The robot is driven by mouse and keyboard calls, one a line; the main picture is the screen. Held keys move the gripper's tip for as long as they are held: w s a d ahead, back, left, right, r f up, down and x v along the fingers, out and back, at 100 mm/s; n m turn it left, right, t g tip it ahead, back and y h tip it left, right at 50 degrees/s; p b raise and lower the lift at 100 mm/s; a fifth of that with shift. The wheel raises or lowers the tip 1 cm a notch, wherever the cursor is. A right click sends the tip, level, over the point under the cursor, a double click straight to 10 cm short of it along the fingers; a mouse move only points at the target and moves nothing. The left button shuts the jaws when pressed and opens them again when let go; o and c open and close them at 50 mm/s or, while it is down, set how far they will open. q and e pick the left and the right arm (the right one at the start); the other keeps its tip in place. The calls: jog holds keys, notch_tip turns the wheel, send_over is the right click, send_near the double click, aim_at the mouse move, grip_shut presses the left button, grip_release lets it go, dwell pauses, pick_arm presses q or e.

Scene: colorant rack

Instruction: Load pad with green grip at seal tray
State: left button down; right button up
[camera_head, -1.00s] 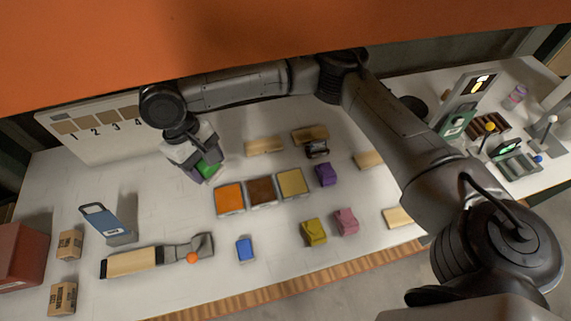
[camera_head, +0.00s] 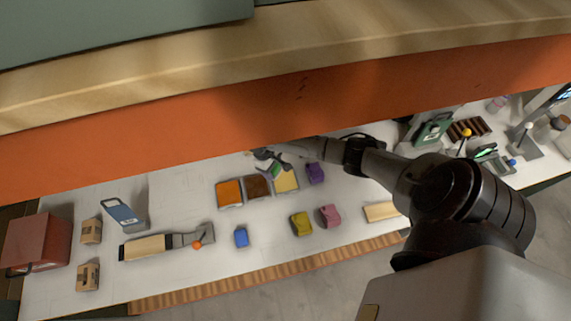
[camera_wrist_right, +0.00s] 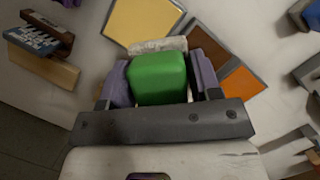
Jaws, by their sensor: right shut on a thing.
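My right gripper (camera_head: 272,167) is shut on the pad with the green grip (camera_wrist_right: 158,78), whose green block sits between the two purple-grey fingers in the right wrist view. A pale, rough-edged strip shows just beyond the green block. In the head view the green grip (camera_head: 275,171) appears over the back of the brown and yellow trays; its height above them is hard to tell. Three square trays stand in a row: orange (camera_head: 229,193), brown (camera_head: 257,187) and yellow (camera_head: 287,181). The yellow tray (camera_wrist_right: 142,16) lies just ahead of the pad in the wrist view. My left gripper is out of view.
Purple (camera_head: 315,173), yellow (camera_head: 301,224), pink (camera_head: 330,216) and blue (camera_head: 241,237) grips stand around the trays. A wooden-handled tool (camera_head: 146,248), small boxes and a red bin (camera_head: 38,241) are at left. An orange overhead beam (camera_head: 200,145) hides the table's back.

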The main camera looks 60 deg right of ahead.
aim_at(287, 181)
jog(key=s+d+f+b, duration=0.1)
jog(key=f+b, duration=0.1)
jog(key=s+d+f+b, duration=0.1)
jog(key=f+b, duration=0.1)
jog(key=f, duration=0.1)
jog(key=s+d+f+b, duration=0.1)
jog(key=f, duration=0.1)
jog(key=shift+s+f+b, duration=0.3)
jog(key=shift+s+b, duration=0.1)
jog(key=shift+f, duration=0.15)
dwell(0.6)
jog(key=shift+f, duration=0.2)
dwell(0.4)
jog(key=shift+f+b, duration=0.25)
jog(key=shift+b, duration=0.15)
dwell(0.4)
dwell(0.8)
